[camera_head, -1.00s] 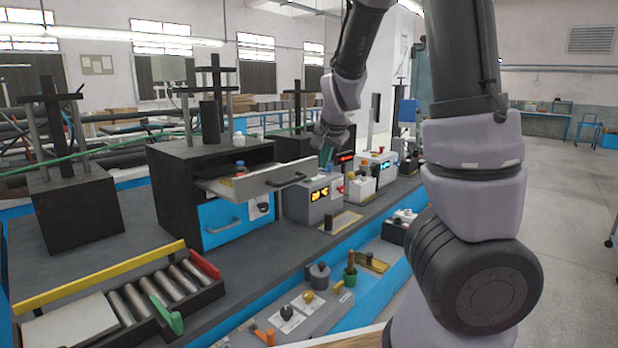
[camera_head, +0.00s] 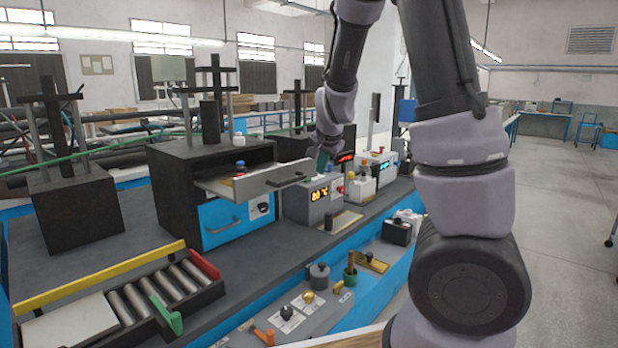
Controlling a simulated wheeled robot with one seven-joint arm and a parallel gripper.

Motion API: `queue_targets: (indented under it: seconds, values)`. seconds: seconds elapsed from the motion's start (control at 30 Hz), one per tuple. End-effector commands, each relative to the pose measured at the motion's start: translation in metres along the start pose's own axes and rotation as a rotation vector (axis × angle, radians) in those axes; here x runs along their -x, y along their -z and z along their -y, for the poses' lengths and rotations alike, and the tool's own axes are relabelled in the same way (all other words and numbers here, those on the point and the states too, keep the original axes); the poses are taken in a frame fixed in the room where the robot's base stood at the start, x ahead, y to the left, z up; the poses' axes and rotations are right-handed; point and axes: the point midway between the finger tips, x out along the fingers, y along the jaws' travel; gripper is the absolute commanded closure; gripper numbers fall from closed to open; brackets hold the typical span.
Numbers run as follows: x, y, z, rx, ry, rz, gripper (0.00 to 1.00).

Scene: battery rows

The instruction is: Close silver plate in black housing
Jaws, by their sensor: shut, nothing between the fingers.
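The silver plate (camera_head: 260,184) is the pale front of a drawer with a dark bar handle. It stands pulled out from the upper part of the black housing (camera_head: 175,195), above a blue lower front (camera_head: 220,222). A small bottle with a blue cap (camera_head: 240,167) shows inside the open drawer. My gripper (camera_head: 321,160) has teal fingers and is shut and empty. In the picture it is just right of the handle's right end. I cannot tell whether it touches the plate.
A grey box with a lit yellow display (camera_head: 312,203) stands right of the housing, below my gripper. More instruments (camera_head: 375,168) stand farther along the bench. A roller tray (camera_head: 150,295) lies in front at left. The grey bench top before the housing is partly clear.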

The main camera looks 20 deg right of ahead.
Motion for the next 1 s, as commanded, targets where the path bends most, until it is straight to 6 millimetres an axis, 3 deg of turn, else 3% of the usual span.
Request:
queue_targets:
  seconds: [1.0]
  values:
    - [-0.066, -0.001, 0.001, -0.003, -0.001, 0.003, 1.00]
